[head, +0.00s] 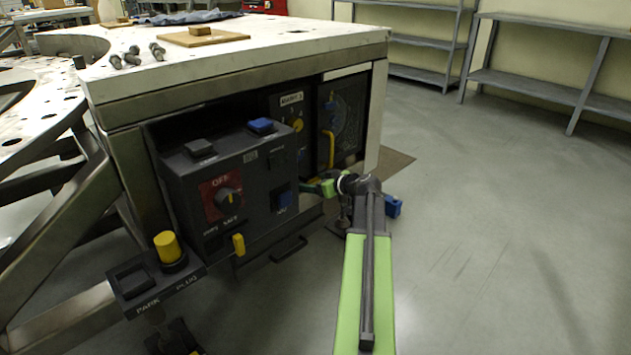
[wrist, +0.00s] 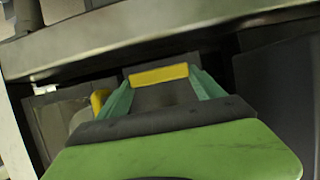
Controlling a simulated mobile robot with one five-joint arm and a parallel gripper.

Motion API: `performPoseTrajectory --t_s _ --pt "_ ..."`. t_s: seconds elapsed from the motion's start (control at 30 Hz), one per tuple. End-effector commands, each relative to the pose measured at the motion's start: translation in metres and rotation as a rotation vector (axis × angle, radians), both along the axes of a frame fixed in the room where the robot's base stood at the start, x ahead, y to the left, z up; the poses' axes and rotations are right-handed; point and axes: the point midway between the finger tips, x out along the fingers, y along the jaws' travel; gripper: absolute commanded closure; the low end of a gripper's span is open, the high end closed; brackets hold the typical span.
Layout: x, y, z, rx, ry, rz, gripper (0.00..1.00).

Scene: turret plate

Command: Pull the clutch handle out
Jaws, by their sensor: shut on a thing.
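A yellow bar (wrist: 158,75), which I take for the clutch handle, spans the space between my gripper's fingertips in the wrist view. A dark flat part shows just below it. My gripper (wrist: 160,84) is shut on this bar, with one teal finger at each end. In the head view my gripper (head: 311,188) reaches left to the front of the dark console, low beside its right side. The bar cannot be made out there, and no clutch label is readable.
A curved yellow handle (head: 329,149) is on the panel just above my gripper. A black handle (head: 288,249) sits low in front. Open floor (head: 490,240) lies to the right.

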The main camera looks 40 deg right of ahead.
Motion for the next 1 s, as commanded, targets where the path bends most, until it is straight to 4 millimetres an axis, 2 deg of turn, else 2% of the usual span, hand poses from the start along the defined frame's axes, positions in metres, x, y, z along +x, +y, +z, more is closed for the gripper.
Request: performPoseTrajectory --t_s 0.2,0.23,0.37,0.4,0.73,0.87,1.0 --pt "-0.002 0.004 -0.002 0.0 0.008 0.005 0.96" --pt "-0.002 0.004 -0.002 0.0 0.008 0.005 0.2" --pt "0.001 0.006 -0.002 0.0 0.007 0.009 0.04" --pt "0.001 0.007 -0.002 0.0 0.007 0.01 0.01" --pt "0.0 0.009 0.002 0.0 0.005 0.011 0.01" --pt "-0.02 0.01 0.013 0.001 0.006 0.01 0.01" --pt "-0.056 0.011 0.03 0.0 0.005 0.009 0.01"
